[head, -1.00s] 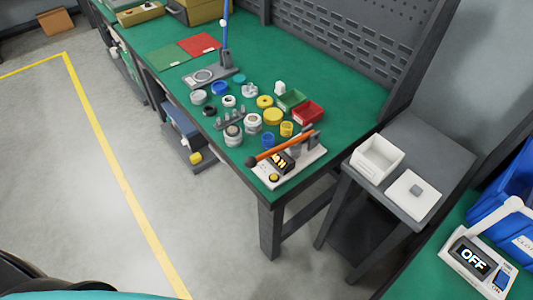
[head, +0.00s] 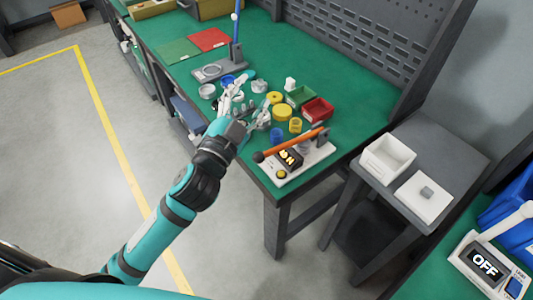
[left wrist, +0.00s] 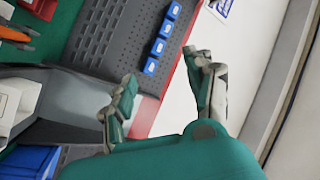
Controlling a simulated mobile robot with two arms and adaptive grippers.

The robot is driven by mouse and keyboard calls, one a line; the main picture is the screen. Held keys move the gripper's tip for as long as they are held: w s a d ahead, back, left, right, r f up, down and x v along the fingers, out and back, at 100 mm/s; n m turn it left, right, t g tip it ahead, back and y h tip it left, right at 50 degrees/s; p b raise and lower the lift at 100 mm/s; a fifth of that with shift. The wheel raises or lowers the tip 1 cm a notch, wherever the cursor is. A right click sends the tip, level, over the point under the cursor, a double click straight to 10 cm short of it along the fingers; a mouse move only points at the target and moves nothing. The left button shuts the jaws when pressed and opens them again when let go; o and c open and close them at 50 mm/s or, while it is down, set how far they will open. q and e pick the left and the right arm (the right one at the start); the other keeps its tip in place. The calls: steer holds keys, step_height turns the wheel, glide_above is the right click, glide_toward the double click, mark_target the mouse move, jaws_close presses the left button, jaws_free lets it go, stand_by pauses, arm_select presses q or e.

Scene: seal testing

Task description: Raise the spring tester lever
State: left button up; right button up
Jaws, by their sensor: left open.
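A tester with an orange lever (head: 292,144) stands at the near right corner of the green workbench. Its lever slopes up to the right, with a dark knob at the low left end. Its white base (head: 300,164) carries a lit display reading "ON". Another stand with an upright blue lever (head: 236,30) is farther back. I cannot tell by label which is the spring tester. My left gripper (head: 240,95) is open and empty, over the small parts left of the orange-lever tester, apart from both levers. Its spread fingers show in the left wrist view (left wrist: 160,75). My right gripper is not in view.
A grey side table (head: 442,151) holds a white box (head: 388,158). A white device reading "OFF" (head: 485,262) sits at lower right.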

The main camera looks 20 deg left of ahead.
arm_select(q)
steer(key=s+d+r+m+g+h, duration=0.4)
steer(key=d+r+m+g+h, duration=0.55)
steer(key=m+h, duration=0.95)
steer(key=m+g+y, duration=0.8)
steer(key=m+y, duration=0.6)
steer(key=y, duration=0.3)
glide_toward(265, 152)
steer(key=p+x, duration=0.3)
steer(key=x, duration=0.8)
steer(key=shift+f, duration=0.1)
